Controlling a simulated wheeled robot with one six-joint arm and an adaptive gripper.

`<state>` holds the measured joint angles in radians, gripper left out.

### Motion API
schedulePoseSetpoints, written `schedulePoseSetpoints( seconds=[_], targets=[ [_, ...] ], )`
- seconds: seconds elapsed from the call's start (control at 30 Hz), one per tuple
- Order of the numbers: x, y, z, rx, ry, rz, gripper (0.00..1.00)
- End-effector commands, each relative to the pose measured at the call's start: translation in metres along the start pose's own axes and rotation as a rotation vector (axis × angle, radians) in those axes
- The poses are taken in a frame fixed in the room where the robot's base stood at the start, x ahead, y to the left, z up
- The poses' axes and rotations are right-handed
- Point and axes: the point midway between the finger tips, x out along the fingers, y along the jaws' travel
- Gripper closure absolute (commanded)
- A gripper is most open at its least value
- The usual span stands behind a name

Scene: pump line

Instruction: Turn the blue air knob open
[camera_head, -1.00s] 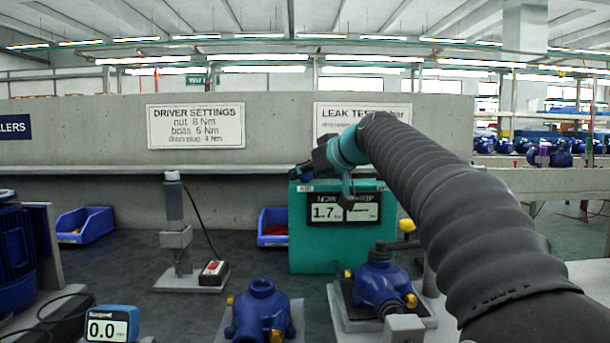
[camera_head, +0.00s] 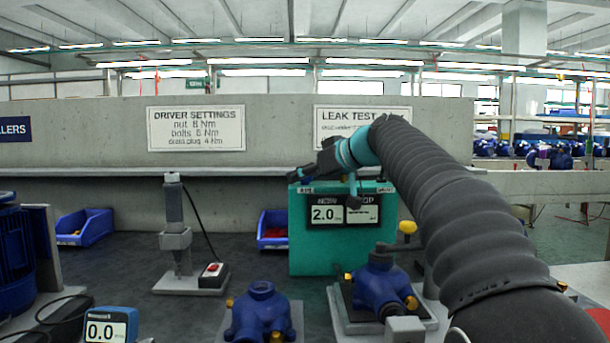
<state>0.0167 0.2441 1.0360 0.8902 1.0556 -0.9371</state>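I cannot make out a blue air knob in the head view. The green leak test box (camera_head: 315,250) stands at the back middle of the bench. Its left display (camera_head: 326,213) reads 2.0, and the right display is too blurred to read. My gripper (camera_head: 305,174) is at the box's top edge, in front of it in the picture, pointing left. Its fingers are small and dark, so I cannot tell whether they are open or shut, or whether they touch anything. My arm hides the area right of the box.
A blue pump body (camera_head: 380,288) sits on a fixture plate below the box, near a yellow knob (camera_head: 407,227). Another blue pump body (camera_head: 262,312) is to its left. A driver stand (camera_head: 176,240), blue bins (camera_head: 84,227) and a 0.0 meter (camera_head: 108,326) are further left.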

Motion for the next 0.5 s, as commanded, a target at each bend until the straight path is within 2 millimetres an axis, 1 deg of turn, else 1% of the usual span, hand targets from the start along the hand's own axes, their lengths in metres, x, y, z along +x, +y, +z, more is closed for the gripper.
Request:
schedulePoseSetpoints(
  seconds=[0.37,0.5],
  targets=[
    [-0.0006,-0.0006,-0.0007,0.002,0.000,0.007,0.41],
    [-0.0009,-0.0014,-0.0012,0.019,0.001,0.048,0.41]
  ],
)
